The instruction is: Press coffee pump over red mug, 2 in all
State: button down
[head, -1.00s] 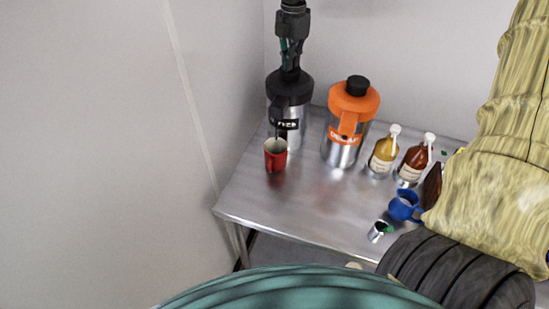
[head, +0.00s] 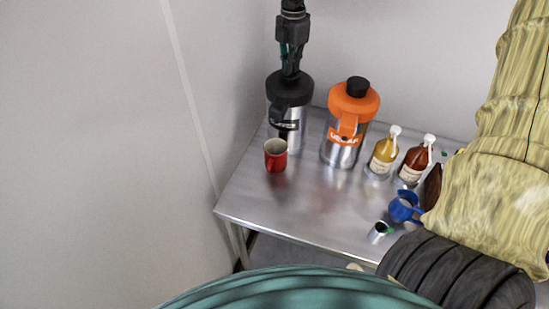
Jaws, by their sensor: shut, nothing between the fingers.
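The coffee airpot (head: 291,127) is silver with a black top and stands at the back left of the steel table in the head view. The red mug (head: 275,161) stands upright in front of it, below its spout; its inside looks pale, and I cannot tell how full it is. My gripper (head: 290,70) points down at the airpot's black lid from above. It is shut and empty, at or just above the pump top; contact is too small to tell.
An orange-topped airpot (head: 347,130) stands to the right. Two pump bottles, one amber (head: 383,155) and one brown (head: 415,162), a blue pitcher (head: 402,208) and a small metal cup (head: 378,232) are farther right. The table's front left (head: 260,205) is clear.

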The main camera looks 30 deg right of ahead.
jog(key=shift+r+p, duration=1.25)
jog(key=shift+r, duration=0.35)
jog(key=shift+r, duration=0.15)
jog(key=shift+r+p, duration=0.85)
jog(key=shift+r, duration=2.05)
